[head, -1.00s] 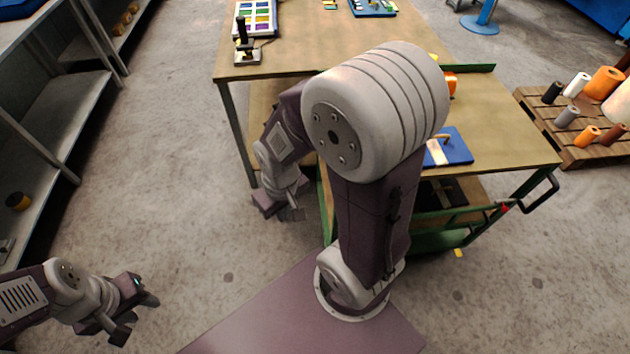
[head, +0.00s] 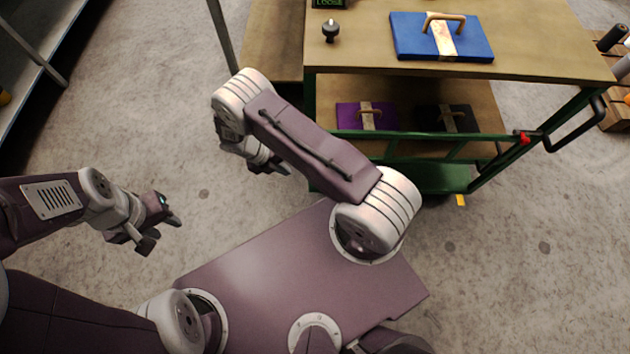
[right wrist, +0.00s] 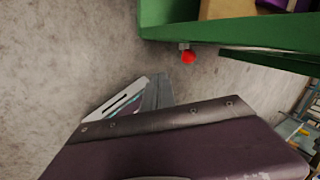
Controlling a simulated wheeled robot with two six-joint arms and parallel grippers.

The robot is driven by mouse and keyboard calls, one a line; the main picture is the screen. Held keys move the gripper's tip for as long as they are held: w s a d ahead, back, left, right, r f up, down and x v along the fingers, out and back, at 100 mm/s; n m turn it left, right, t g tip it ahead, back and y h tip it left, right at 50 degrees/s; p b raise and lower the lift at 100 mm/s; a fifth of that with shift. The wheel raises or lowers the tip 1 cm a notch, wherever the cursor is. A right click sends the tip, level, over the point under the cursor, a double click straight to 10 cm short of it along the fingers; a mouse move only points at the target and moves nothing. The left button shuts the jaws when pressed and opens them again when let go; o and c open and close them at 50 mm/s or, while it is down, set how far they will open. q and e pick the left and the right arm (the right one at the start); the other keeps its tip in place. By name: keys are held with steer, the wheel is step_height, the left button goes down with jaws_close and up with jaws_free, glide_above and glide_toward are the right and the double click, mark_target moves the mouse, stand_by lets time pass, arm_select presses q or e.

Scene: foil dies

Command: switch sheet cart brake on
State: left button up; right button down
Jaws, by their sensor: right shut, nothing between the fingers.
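The sheet cart, with a green frame (head: 455,178) and wooden shelves (head: 490,92), stands at the right of the head view. In the right wrist view a red ball (right wrist: 188,57) on a short grey stem sits beneath the cart's green edge (right wrist: 170,18); it looks like a brake knob, but its setting is unclear. My right gripper (head: 274,165) is left of the cart, shut and empty, partly hidden by its arm. In the right wrist view the ball is apart from my gripper. My left gripper (head: 162,234) is open and empty over the floor.
A blue die (head: 405,38) lies on the cart top beside a black knobbed tool (head: 331,32). Purple (head: 350,117) and black (head: 455,118) dies lie on the lower shelf. A black push handle (head: 580,135) with a red part (head: 523,138) is at right.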

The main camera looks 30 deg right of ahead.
steer(key=s+d+f+b, duration=0.2)
steer(key=s+d+f, duration=0.1)
steer(key=d+f, duration=0.4)
steer(key=shift+d+f+b, duration=0.35)
steer(key=shift+f, duration=0.05)
